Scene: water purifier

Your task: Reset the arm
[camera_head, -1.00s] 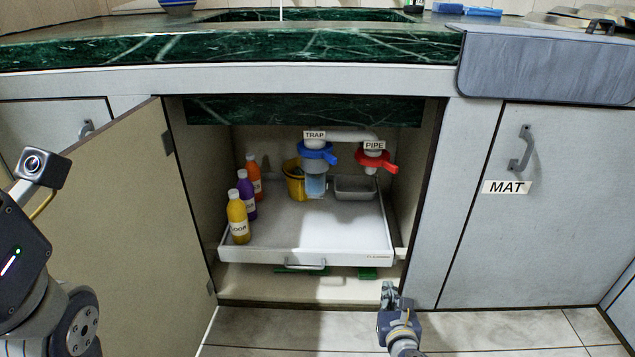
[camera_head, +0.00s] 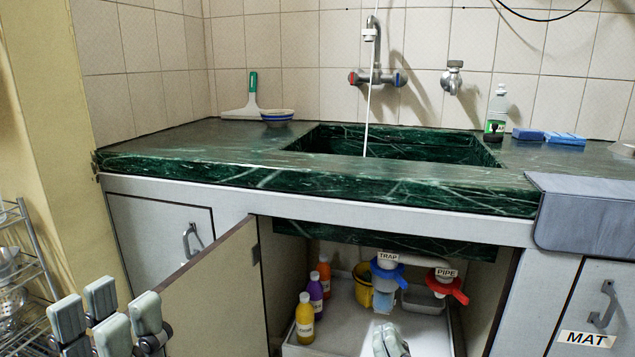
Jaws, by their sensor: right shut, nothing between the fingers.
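My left gripper (camera_head: 106,316) is at the lower left, with its grey finger pads raised and spread apart, nothing between them. It is in front of the open cabinet door (camera_head: 205,300). My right gripper (camera_head: 390,342) is at the bottom edge, in front of the pulled-out drawer (camera_head: 425,338) under the sink. Its fingers are together and empty. Most of the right arm is out of frame.
Orange (camera_head: 323,277), purple (camera_head: 315,293) and yellow (camera_head: 305,320) bottles stand in the drawer. A yellow bucket (camera_head: 362,288) and grey tray (camera_head: 424,300) sit below the blue TRAP valve (camera_head: 388,272) and red PIPE valve (camera_head: 447,284). A wire rack (camera_head: 20,255) stands at far left. A thin stream runs from the tap (camera_head: 373,70).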

